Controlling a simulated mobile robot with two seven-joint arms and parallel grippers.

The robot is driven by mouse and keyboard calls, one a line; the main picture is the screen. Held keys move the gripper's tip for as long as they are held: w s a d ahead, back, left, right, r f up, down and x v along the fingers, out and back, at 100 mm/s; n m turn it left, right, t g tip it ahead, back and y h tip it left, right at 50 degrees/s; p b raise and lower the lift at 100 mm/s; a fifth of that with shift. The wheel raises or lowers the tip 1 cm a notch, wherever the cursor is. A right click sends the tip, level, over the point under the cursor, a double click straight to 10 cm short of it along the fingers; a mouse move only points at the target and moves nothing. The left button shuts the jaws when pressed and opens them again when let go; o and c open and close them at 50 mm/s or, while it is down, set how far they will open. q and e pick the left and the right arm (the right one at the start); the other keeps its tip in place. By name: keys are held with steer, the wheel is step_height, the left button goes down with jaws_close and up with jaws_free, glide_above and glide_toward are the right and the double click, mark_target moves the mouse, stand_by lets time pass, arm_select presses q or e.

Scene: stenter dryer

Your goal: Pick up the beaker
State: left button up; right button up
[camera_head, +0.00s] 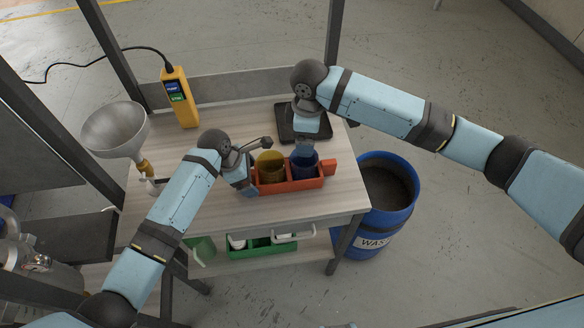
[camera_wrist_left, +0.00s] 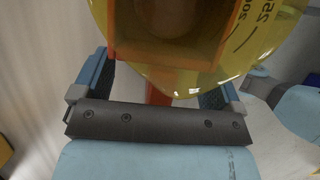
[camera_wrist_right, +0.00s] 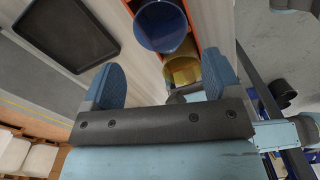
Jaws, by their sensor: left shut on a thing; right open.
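The yellow beaker (camera_head: 269,167) stands upright in the left part of a red-orange caddy (camera_head: 291,184) on the table.
A black tray (camera_head: 290,126) lies behind the caddy. A funnel (camera_head: 113,130) and a yellow handheld device (camera_head: 180,98) stand on the left of the table. A blue waste drum (camera_head: 377,222) is right of the table. A lower shelf holds a green caddy (camera_head: 262,247).

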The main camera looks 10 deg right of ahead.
steer(key=n, duration=1)
glide_toward(305, 162)
steer(key=s+f, duration=0.1)
steer(key=f, duration=0.1)
steer(key=s+f, duration=0.1)
steer(key=f, duration=0.1)
steer(key=s+f, duration=0.1)
steer(key=shift+a+f, duration=0.35)
steer(key=shift+f, duration=0.05)
steer(key=c, duration=0.7)
steer(key=shift+w, duration=0.1)
